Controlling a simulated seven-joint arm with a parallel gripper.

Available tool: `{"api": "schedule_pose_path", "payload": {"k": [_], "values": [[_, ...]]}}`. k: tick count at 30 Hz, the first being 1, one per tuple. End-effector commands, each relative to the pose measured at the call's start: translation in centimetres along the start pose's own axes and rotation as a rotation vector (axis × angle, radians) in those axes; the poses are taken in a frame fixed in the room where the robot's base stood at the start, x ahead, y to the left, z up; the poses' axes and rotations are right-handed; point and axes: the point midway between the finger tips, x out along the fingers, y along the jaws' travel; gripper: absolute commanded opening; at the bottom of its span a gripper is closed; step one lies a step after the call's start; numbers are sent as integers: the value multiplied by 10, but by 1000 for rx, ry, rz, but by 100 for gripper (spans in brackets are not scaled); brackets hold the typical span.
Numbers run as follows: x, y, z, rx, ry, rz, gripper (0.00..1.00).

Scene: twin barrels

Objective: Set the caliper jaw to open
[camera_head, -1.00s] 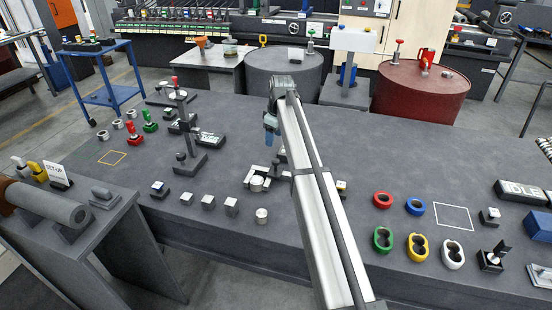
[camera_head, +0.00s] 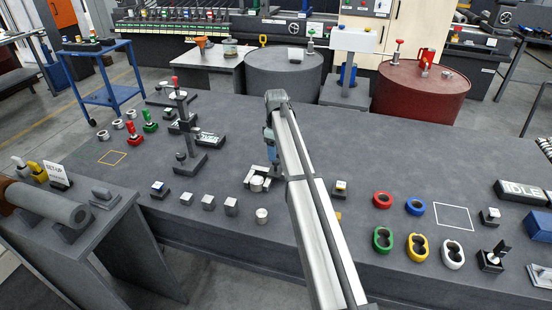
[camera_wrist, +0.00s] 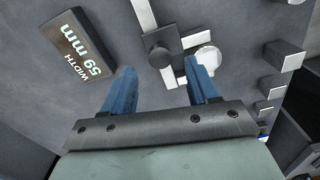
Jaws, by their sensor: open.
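The caliper (camera_head: 250,186) lies on the dark table in the head view, its metal bars around or beside a pale round disc (camera_head: 257,183). In the wrist view, the caliper's pale bars (camera_wrist: 145,14) meet a dark square block with a round knob (camera_wrist: 160,55), and the pale disc (camera_wrist: 208,60) sits to its right. My gripper (camera_head: 274,160) is just above and behind the caliper, beside my arm. In the wrist view, my blue fingers (camera_wrist: 160,68) are apart and empty, with the dark block showing beyond the gap. My arm may hide the caliper's right end.
A dark sign reading "WIDTH 59 mm" (camera_wrist: 78,45) lies left of the caliper in the wrist view. A dark post stand (camera_head: 184,140) rises to the left. Several grey cubes (camera_head: 231,206) line the front. Coloured rings (camera_head: 383,199) lie right of my arm.

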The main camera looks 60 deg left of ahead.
Motion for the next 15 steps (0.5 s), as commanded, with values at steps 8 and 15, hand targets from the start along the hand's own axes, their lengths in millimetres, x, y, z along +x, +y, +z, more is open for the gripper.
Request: {"api": "schedule_pose_path", "payload": {"k": [8, 15], "values": [[32, 0, 0, 0, 0, 0, 59], [40, 0, 0, 0, 0, 0, 59]]}}
